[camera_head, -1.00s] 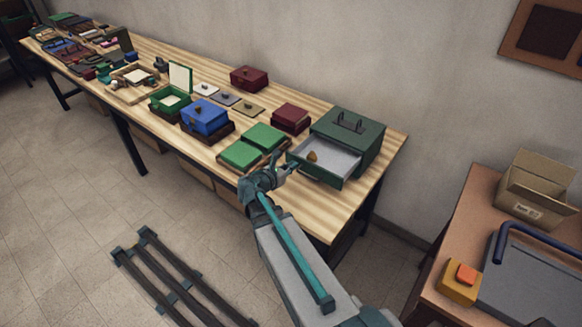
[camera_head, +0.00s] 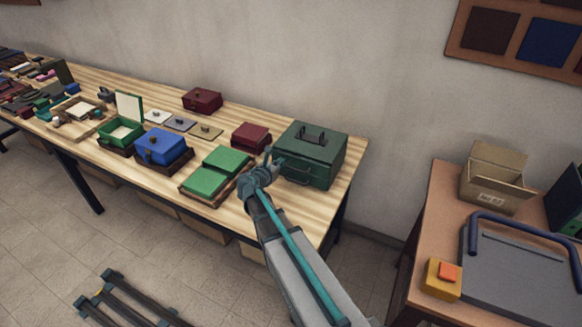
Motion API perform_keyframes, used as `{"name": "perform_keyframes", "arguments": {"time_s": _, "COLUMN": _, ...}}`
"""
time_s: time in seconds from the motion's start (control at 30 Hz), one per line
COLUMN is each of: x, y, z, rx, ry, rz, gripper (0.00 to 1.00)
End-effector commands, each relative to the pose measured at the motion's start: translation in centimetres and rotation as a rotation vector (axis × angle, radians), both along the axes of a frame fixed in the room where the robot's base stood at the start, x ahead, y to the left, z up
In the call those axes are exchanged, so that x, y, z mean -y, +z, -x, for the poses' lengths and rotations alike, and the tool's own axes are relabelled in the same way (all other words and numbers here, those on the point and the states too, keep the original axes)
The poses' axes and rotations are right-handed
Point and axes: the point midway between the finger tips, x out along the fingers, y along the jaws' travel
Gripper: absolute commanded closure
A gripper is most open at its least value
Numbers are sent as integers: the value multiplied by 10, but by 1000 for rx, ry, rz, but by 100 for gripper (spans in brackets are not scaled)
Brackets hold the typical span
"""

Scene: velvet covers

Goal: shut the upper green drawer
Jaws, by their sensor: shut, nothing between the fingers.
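The green metal box (camera_head: 325,160) stands near the right end of the long wooden table. It has a dark handle on top and a wire pull on its front. Its drawer is now flush with the box, and the drawer's inside is hidden. My gripper (camera_head: 268,160) is shut and empty. Its fingers are at the left edge of the box's front, close to the pull; I cannot tell whether they touch it.
Two green covers (camera_head: 215,172) lie in a wooden tray left of my gripper. A dark red box (camera_head: 251,136) stands behind it. A blue box (camera_head: 163,146) and an open green box (camera_head: 122,130) stand further left. A bench at right holds a cardboard box (camera_head: 493,178).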

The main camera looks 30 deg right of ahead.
Motion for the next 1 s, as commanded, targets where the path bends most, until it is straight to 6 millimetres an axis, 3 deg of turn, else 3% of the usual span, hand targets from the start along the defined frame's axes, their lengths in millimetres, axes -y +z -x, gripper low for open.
{"name": "perform_keyframes", "arguments": {"time_s": 0.57, "x": -3, "y": 2, "z": -7, "rx": 3, "ry": 12, "rz": 5, "gripper": 100}}
{"name": "perform_keyframes", "arguments": {"time_s": 0.77, "x": -17, "y": 2, "z": 7, "rx": 3, "ry": 11, "rz": 3, "gripper": 100}}
{"name": "perform_keyframes", "arguments": {"time_s": 1.0, "x": -53, "y": 6, "z": 40, "rx": 5, "ry": 8, "rz": 0, "gripper": 100}}
